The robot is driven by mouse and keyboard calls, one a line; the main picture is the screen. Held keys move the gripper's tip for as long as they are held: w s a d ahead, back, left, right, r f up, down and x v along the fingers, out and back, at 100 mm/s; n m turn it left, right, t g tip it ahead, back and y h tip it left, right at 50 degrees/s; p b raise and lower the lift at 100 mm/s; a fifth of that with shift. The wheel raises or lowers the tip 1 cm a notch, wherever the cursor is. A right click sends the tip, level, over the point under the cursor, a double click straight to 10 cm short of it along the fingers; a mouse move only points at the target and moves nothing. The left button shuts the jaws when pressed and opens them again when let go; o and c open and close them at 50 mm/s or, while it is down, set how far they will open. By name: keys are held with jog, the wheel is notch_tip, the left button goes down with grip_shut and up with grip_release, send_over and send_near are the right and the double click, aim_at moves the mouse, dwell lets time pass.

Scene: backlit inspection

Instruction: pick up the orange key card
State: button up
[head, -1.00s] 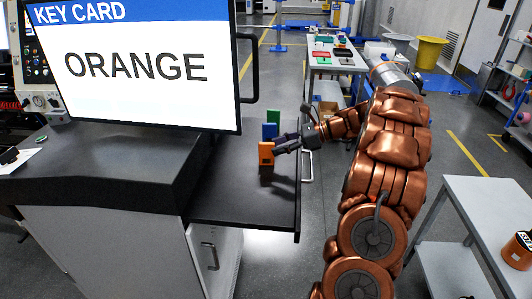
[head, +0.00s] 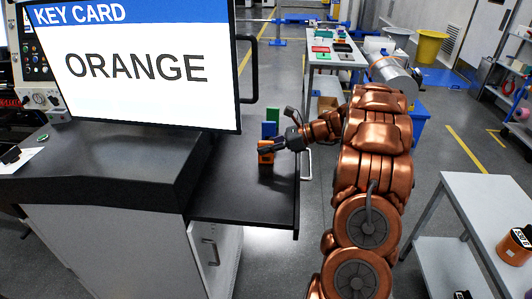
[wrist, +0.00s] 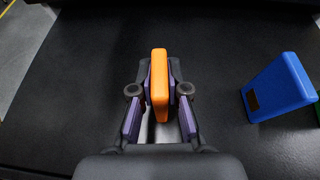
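The orange key card (head: 265,158) stands upright on the dark bench top, partly covered by my gripper in the head view. In the wrist view the orange card (wrist: 160,84) is between the two purple finger pads of my gripper (wrist: 160,90). The pads press close against both of its sides, and my gripper looks shut on it. My gripper (head: 270,149) reaches in from the right in the head view. I cannot see any gap under the card. The screen (head: 140,75) reads "KEY CARD ORANGE".
A blue card (head: 269,130) stands just behind the orange one, with a green card (head: 273,114) behind that. In the wrist view the blue card (wrist: 280,88) is to the right, clear of my fingers. The bench top (head: 240,200) is bare in front.

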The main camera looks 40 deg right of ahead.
grip_shut()
